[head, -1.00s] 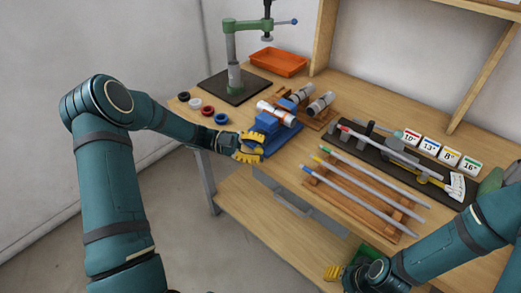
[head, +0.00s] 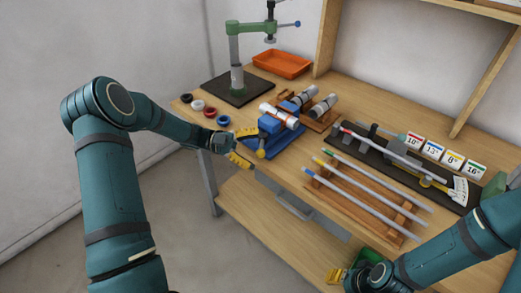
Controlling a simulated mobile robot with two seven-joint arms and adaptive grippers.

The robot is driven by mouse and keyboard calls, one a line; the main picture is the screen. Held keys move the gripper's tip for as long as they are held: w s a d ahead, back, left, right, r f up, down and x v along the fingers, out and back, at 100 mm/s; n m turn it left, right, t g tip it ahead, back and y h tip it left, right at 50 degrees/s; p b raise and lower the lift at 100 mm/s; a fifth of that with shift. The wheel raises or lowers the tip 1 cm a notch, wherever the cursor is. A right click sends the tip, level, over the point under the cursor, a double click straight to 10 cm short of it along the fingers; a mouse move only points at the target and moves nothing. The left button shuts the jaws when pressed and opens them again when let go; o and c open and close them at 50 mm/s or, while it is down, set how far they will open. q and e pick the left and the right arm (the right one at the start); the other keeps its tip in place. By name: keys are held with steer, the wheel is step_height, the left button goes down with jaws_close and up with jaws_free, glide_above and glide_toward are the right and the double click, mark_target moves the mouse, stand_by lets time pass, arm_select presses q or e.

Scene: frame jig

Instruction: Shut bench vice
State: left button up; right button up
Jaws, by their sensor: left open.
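The blue bench vice (head: 284,143) is bolted or set near the front left edge of the bench. A white tube with an orange band (head: 279,115) lies across its top; I cannot tell whether the jaws touch it. A yellow round end (head: 261,154) shows at the vice's front. My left gripper (head: 249,149) is open, its yellow fingers spread just left of the vice front, and nothing shows between them. My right gripper (head: 337,275) is low at the front of the bench, mostly hidden by its own arm.
Black, white, red and blue rings (head: 209,111) lie left of the vice. Behind stand a green-armed stand (head: 235,62) and an orange tray (head: 282,64). A wooden rack (head: 344,187) with coloured-tip rods and a black measuring fixture (head: 399,158) fill the right.

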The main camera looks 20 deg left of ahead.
arm_select(q)
steer(key=s+a, duration=0.1)
steer(key=a, duration=0.9)
